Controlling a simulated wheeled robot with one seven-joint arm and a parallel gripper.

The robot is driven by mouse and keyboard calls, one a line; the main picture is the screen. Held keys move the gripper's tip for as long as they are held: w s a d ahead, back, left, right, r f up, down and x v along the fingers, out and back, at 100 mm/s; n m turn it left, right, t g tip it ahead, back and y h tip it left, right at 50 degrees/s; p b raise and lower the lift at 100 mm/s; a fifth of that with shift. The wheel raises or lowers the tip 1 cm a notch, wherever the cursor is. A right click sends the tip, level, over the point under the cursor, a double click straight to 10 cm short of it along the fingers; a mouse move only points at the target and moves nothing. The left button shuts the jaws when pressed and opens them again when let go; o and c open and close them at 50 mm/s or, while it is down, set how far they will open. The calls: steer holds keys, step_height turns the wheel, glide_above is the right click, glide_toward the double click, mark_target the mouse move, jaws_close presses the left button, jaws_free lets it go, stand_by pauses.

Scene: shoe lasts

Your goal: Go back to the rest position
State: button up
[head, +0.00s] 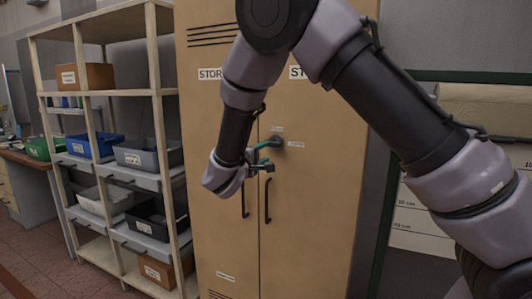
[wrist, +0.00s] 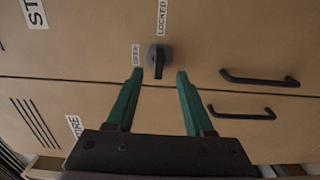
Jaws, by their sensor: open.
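My gripper (head: 266,160) is in front of the tan storage cabinet (head: 225,200) in the head view, near the dark knob by the door seam. In the wrist view my gripper (wrist: 160,73) has its two green fingers apart with nothing between them. The dark knob (wrist: 159,58) is on the cabinet door just beyond the fingertips. An OPEN label (wrist: 136,55) and a LOCKED label (wrist: 161,18) are beside it. I cannot tell which label the knob points to. Both cabinet doors look shut.
Two black door handles (head: 267,201) are below the gripper. A wooden shelf rack (head: 158,120) with a blue bin (head: 95,145), grey bins and a black bin stands close on the left. A green-edged board (head: 425,215) is on the right wall. Tiled floor (head: 85,277) shows at lower left.

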steer(key=s+d+r+m+g+h, duration=0.1)
steer(key=s+d+r+m+g, duration=0.2)
steer(key=d, duration=0.6)
steer(key=s+d+m+g, duration=0.2)
steer(key=d+m+g, duration=0.25)
steer(key=d, duration=0.55)
steer(key=s+d+r+m+g+h, duration=0.15)
steer(key=d+g, duration=0.25)
steer(key=d, duration=0.5)
steer(key=s+d+r+m+g+y, duration=0.35)
steer(key=s+d+m+y, duration=0.2)
steer(key=s, duration=0.65)
steer(key=s+a+r+m+t+y, duration=0.1)
steer(key=s+r+m+t+y, duration=0.2)
steer(key=s+r+t+y, duration=0.2)
steer(key=s, duration=0.2)
steer(key=shift+s+a+r, duration=0.2)
steer(key=shift+s+r, duration=0.15)
steer(key=shift+r, duration=0.05)
steer(key=shift+m, duration=0.25)
